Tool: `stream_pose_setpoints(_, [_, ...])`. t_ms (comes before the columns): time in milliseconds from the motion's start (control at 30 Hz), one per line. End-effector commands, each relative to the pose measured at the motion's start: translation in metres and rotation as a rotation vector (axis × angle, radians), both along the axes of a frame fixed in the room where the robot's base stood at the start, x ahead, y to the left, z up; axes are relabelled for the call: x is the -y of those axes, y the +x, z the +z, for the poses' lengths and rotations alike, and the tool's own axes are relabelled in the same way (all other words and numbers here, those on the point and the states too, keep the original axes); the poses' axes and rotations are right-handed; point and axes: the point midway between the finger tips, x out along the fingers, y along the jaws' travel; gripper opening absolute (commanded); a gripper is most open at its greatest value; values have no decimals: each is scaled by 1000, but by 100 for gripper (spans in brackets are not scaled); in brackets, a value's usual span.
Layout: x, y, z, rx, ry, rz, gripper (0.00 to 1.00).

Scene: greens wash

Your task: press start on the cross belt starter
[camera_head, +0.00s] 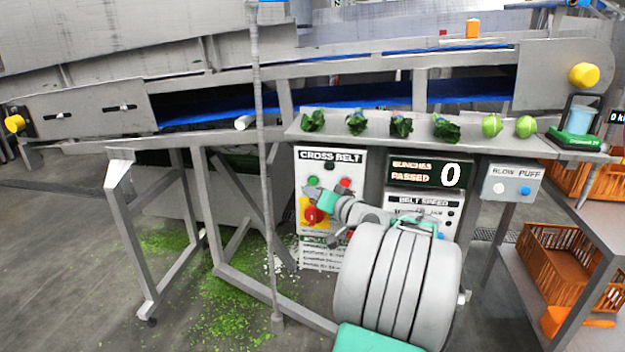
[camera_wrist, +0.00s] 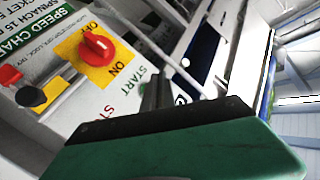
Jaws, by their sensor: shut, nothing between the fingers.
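The cross belt starter (camera_head: 330,167) is a white panel under the shelf, labelled CROSS BELT. A green button (camera_head: 312,181) and a red button (camera_head: 345,183) sit near its top. Below them is a red rotary switch (camera_head: 312,214) on a yellow plate; this switch (camera_wrist: 97,47) also shows in the wrist view, with ON and OFF marks. My gripper (camera_head: 318,193) is in front of the panel, just below the green button. In the wrist view my shut, empty fingers (camera_wrist: 158,88) are beside the green START lettering (camera_wrist: 137,83). The button there is hidden, and I cannot tell whether they touch the panel.
A counter display (camera_head: 428,172) reads 0, with a belt speed panel (camera_head: 450,205) below it. A BLOW PUFF box (camera_head: 512,183) is to the right. Green bunches (camera_head: 401,126) lie on the shelf above. A thin grey post (camera_head: 262,180) stands left of the starter. Orange crates (camera_head: 560,262) are at right.

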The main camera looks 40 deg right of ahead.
Motion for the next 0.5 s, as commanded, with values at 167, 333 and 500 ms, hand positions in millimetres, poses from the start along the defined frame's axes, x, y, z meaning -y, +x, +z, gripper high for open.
stream_pose_setpoints(167, [14, 11, 0, 0, -1, 2, 0])
stream_pose_setpoints(333, [18, 14, 0, 0, -1, 0, 0])
stream_pose_setpoints(500, [18, 14, 0, 0, -1, 0, 0])
